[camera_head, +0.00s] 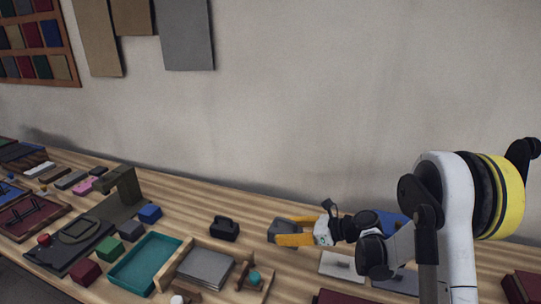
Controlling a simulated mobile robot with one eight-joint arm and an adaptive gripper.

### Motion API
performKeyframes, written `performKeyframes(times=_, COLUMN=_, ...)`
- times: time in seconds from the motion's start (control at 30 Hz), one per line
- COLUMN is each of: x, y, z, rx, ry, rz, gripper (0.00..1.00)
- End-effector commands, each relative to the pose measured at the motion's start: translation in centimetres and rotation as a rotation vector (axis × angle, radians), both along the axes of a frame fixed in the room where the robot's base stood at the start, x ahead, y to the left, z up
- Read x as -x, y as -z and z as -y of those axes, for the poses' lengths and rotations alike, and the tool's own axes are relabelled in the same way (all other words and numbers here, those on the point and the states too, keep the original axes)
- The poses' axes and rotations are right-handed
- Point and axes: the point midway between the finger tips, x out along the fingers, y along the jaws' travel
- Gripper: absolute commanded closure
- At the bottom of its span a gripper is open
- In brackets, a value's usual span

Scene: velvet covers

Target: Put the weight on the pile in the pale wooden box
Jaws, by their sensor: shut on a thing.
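The pale wooden box (222,246) stands near the front edge of the bench, with a flat pile of grey sheets (205,268) in it. My gripper (284,229) has orange fingers and is behind and to the right of the box. It is shut on a dark grey block (279,231), which looks like the weight. I cannot tell whether the block touches the bench. A black block with a raised top (225,228) stands just behind the box, apart from my gripper.
A teal tray (146,262) adjoins the box on the left. A small wooden stand (254,280) is close on its right. Green (109,249), blue (150,213) and grey (131,230) blocks lie farther left. A pale plate (341,266) lies to the right, near my arm.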

Motion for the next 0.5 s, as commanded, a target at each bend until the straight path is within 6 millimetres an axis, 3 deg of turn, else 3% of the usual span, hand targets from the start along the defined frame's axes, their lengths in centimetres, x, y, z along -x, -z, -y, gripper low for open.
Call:
performKeyframes(times=0.27, x=1.2, y=-4.1, z=3.6, rx=-0.003, ry=0.252, rz=0.001, gripper=0.89)
performKeyframes(times=0.5, x=4.4, y=-8.2, z=8.4, rx=-0.002, ry=0.557, rz=0.002, gripper=0.89)
